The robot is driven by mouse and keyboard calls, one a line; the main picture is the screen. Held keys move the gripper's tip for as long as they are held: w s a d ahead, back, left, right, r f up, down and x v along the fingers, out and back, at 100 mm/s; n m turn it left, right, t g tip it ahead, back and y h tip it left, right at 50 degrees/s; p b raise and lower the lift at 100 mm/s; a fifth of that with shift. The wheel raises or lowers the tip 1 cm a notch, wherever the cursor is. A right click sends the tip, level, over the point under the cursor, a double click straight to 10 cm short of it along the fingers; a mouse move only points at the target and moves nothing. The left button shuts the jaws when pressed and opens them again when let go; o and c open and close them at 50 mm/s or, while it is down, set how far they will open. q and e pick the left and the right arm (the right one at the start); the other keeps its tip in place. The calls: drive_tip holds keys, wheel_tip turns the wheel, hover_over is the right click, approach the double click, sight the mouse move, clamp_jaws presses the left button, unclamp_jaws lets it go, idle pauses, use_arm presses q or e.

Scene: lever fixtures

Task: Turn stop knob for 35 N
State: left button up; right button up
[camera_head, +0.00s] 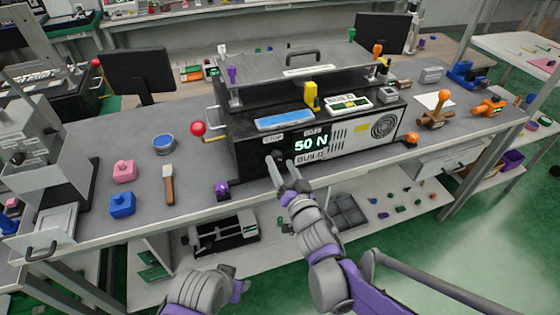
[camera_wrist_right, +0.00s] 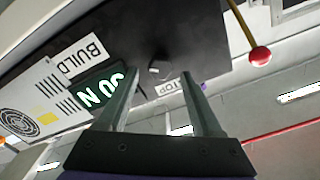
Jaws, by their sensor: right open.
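The black machine (camera_head: 246,150) has a front panel with a green-lit display (camera_head: 310,143) reading 50 N. The dark stop knob (camera_head: 277,155) sits left of the display, below the STOP label (camera_head: 272,139). In the right wrist view the knob (camera_wrist_right: 155,52) is dark against the black panel, and the label (camera_wrist_right: 178,88) appears upside down. My right gripper (camera_head: 281,171) is open and empty, its fingertips close in front of the knob. In the right wrist view its two fingers (camera_wrist_right: 159,76) frame the knob area; contact cannot be told. My left gripper's fingers are not visible.
A red ball on a lever (camera_head: 198,129) stands left of the machine, and also shows in the right wrist view (camera_wrist_right: 260,56). A purple knob (camera_head: 221,188) is near the bench's front edge. Orange-handled fixtures (camera_head: 437,110) stand right. Space in front of the bench is free.

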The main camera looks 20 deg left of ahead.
drive_tip(key=shift+x, duration=0.85)
clamp_jaws()
